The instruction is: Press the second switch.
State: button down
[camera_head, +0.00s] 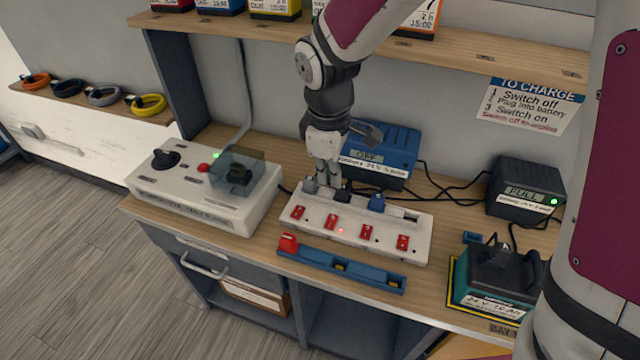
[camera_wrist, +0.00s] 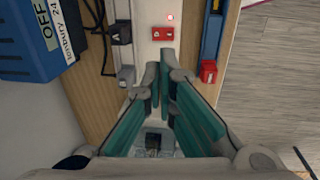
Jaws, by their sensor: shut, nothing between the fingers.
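A white power strip (camera_head: 350,241) lies on the bench with a row of red switches. The second switch from the left (camera_head: 332,222) has a small lit red light beside it. A switch with a lit light nearby, apparently this one, shows in the wrist view (camera_wrist: 163,33), just beyond my fingertips. My gripper (camera_head: 325,186) is shut and empty, pointing down over the left part of the strip, near the first plug. In the wrist view its fingers (camera_wrist: 165,56) hide part of the strip, and the first switch is not visible there. I cannot tell the fingertips' exact height above the strip.
Plugs (camera_head: 376,202) stand along the strip's back edge. A blue charger (camera_head: 388,152) reading OFF is behind it. A blue rail with a red block (camera_head: 288,242) lies in front. A white control box (camera_head: 200,190) is left; a black charger (camera_head: 525,185) is right.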

aim_at(333, 219)
dwell(0.3)
jog(key=f, duration=0.4)
jog(key=w+f, duration=0.1)
jog(key=f, duration=0.8)
jog(key=shift+w+d, duration=0.15)
jog(key=shift+d, duration=0.15)
jog(key=shift+w+f, duration=0.1)
jog(key=shift+f, duration=0.35)
jog(key=shift+w+d+f+b, duration=0.15)
jog(key=shift+w+f+b, duration=0.05)
jog(key=shift+f+b, duration=0.25)
jog(key=shift+w+d, duration=0.1)
jog(key=shift+s, duration=0.2)
